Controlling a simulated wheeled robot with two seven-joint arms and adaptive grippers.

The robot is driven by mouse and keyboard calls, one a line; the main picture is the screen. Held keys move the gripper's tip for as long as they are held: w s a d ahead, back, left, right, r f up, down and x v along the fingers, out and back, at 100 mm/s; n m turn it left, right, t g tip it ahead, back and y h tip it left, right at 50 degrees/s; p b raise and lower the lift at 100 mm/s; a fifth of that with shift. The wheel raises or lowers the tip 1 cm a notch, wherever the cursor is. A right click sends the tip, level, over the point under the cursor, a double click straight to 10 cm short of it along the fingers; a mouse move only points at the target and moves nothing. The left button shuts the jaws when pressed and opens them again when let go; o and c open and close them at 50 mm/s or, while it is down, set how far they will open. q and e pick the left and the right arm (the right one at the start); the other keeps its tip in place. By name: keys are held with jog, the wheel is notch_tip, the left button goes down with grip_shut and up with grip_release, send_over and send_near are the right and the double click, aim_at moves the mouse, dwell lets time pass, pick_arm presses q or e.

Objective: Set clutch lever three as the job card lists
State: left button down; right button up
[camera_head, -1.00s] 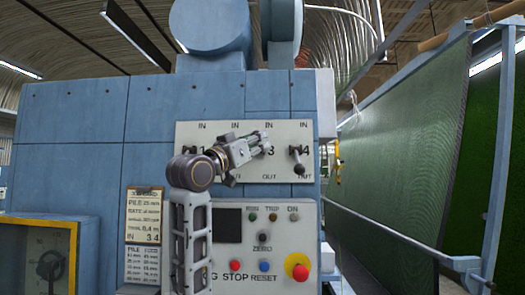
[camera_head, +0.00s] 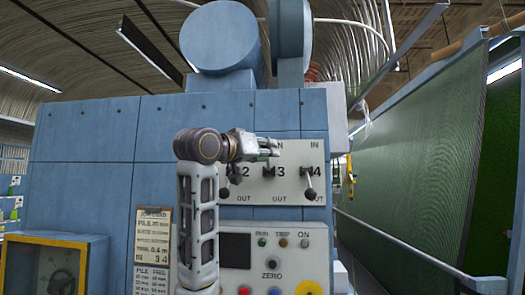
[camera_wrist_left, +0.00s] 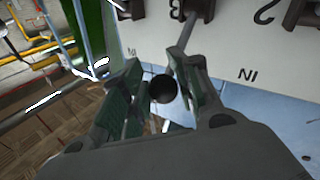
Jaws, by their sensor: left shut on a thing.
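The clutch panel (camera_head: 290,205) is a pale plate with numbered levers, IN marked above and OUT below. My left gripper (camera_head: 272,147) is at its upper edge, above the number 3. In the left wrist view, which is upside down to the panel, my left gripper (camera_wrist_left: 160,95) is shut on lever three, its black knob (camera_wrist_left: 163,88) between the fingers. The lever's rod points to the IN side. Lever four (camera_head: 310,190) hangs towards OUT. Lever two is partly hidden by my arm. The job card (camera_head: 152,235) lists IN 3 4. My right gripper is out of view.
Below the panel is a control box (camera_head: 290,245) with lamps, ZERO and coloured buttons. A yellow-framed box (camera_head: 95,262) is at lower left. A green turf sheet (camera_head: 410,160) with a rail runs along the right.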

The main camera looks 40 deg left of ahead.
pick_arm(q)
jog(key=shift+s+a+r+n, duration=0.15)
jog(key=shift+a+r, duration=0.05)
jog(key=shift+r, duration=0.4)
jog(key=shift+s+a+r+n, duration=0.15)
jog(key=shift+r, duration=0.45)
jog(key=c, duration=1.5)
grip_release()
jog(key=shift+c, duration=0.2)
jog(key=o, duration=0.4)
jog(key=shift+w+d+r, duration=0.1)
jog(key=shift+d, duration=0.1)
jog(key=shift+o, duration=0.2)
jog(key=shift+w+d, duration=0.1)
jog(key=shift+w, duration=0.05)
jog(key=shift+w+a+f, duration=0.45)
jog(key=shift+w+f, duration=0.1)
jog(key=shift+w, duration=0.25)
jog(key=shift+s+d+r, duration=0.1)
jog(key=shift+s+d, duration=0.3)
jog(key=shift+d, duration=0.05)
jog(key=shift+a, duration=0.1)
